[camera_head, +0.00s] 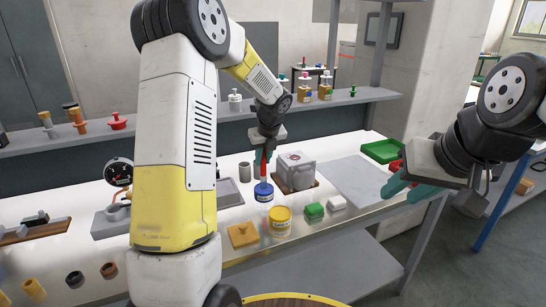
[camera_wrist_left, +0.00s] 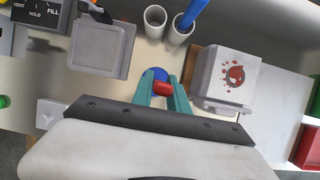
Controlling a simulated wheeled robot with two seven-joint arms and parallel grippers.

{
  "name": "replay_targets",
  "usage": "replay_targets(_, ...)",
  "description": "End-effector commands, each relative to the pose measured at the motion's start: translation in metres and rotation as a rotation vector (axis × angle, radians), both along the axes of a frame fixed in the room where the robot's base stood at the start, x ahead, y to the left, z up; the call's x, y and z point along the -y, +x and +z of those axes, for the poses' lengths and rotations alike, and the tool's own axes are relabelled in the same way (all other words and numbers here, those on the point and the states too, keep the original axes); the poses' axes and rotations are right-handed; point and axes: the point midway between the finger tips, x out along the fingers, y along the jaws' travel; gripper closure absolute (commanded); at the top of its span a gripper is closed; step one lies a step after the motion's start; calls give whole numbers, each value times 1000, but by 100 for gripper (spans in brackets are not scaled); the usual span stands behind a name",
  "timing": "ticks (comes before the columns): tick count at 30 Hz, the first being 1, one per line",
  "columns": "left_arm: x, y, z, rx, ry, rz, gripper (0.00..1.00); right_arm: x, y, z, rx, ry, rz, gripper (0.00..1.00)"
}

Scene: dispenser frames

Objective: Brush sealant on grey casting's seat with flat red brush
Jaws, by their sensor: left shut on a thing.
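My left gripper (camera_head: 264,157) is shut on the red brush (camera_head: 263,168), which points down at the blue tin (camera_head: 263,192). In the left wrist view the red brush (camera_wrist_left: 163,88) sits between the teal fingers (camera_wrist_left: 161,98), with the blue tin (camera_wrist_left: 157,74) behind it. The brush's tip is hidden, so I cannot tell whether it is inside the tin. The grey casting (camera_head: 300,176) stands just right of the tin; its top shows red marks in the left wrist view (camera_wrist_left: 225,72). My right gripper (camera_head: 408,188) is open and empty at the right.
A yellow tin (camera_head: 280,220), green block (camera_head: 314,211) and white block (camera_head: 337,202) stand in front. Grey cups (camera_head: 245,171) stand behind; one holds a blue handle (camera_wrist_left: 190,14). A pale mat (camera_head: 355,180) lies clear to the right, near a green tray (camera_head: 384,150).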

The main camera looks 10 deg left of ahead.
Motion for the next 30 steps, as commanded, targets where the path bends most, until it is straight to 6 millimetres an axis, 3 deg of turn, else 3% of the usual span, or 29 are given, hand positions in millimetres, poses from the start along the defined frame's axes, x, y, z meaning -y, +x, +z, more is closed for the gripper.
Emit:
replay_targets(21, 0, 1, 60, 6, 0, 0, 100, 0, 0, 0, 0, 0, 0, 64)
replay_targets(30, 0, 1, 65, 3, 0, -1, 100, 0, 0, 0, 0, 0, 0, 64)
